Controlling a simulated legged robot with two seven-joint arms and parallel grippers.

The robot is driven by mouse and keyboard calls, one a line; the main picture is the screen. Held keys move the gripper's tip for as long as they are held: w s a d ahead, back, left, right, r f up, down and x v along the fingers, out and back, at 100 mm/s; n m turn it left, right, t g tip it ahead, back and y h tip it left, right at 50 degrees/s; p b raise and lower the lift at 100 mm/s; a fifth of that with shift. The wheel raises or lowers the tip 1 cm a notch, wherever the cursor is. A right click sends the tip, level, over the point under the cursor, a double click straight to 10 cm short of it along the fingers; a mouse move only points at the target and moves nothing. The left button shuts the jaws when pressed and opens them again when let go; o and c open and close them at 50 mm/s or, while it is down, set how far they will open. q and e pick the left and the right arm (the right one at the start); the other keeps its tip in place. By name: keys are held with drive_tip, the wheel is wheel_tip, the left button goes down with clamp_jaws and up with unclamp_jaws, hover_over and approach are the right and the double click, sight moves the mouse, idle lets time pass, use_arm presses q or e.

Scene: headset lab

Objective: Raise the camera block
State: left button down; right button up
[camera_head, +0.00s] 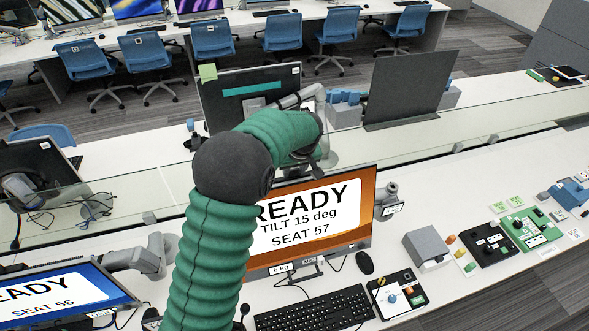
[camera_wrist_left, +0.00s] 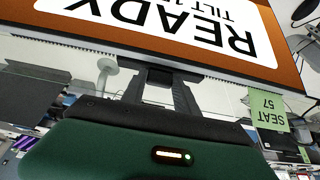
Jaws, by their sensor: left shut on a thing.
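The orange monitor (camera_head: 367,205) reads READY, TILT 15 deg, SEAT 57. It shows upside down in the left wrist view (camera_wrist_left: 270,70). My left gripper (camera_head: 309,163) is at the monitor's top edge, mostly hidden behind my green-sleeved arm. In the left wrist view my left gripper (camera_wrist_left: 158,80) has its dark fingers shut on a small dark piece, the camera block (camera_wrist_left: 158,76), at that edge. I cannot tell whether the block touches the monitor. My right gripper is in neither view.
A grey box (camera_head: 426,246) stands to the right. A glass divider (camera_head: 440,135) runs behind. A blue-screen monitor (camera_head: 60,295) is at left.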

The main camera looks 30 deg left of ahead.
sight(294, 171)
use_arm(q)
drive_tip(key=shift+d, duration=0.1)
drive_tip(key=r, duration=0.1)
drive_tip(key=r+p, duration=0.1)
drive_tip(key=r, duration=0.1)
drive_tip(key=shift+w+a+r, duration=0.15)
drive_tip(key=shift+w+a, duration=0.1)
drive_tip(key=shift+w, duration=0.05)
drive_tip(key=shift+a, duration=0.1)
drive_tip(key=c, duration=1.2)
unclamp_jaws()
drive_tip(key=shift+c, duration=0.2)
drive_tip(key=o, duration=0.3)
drive_tip(key=shift+d+r, duration=0.1)
drive_tip(key=shift+d, duration=0.1)
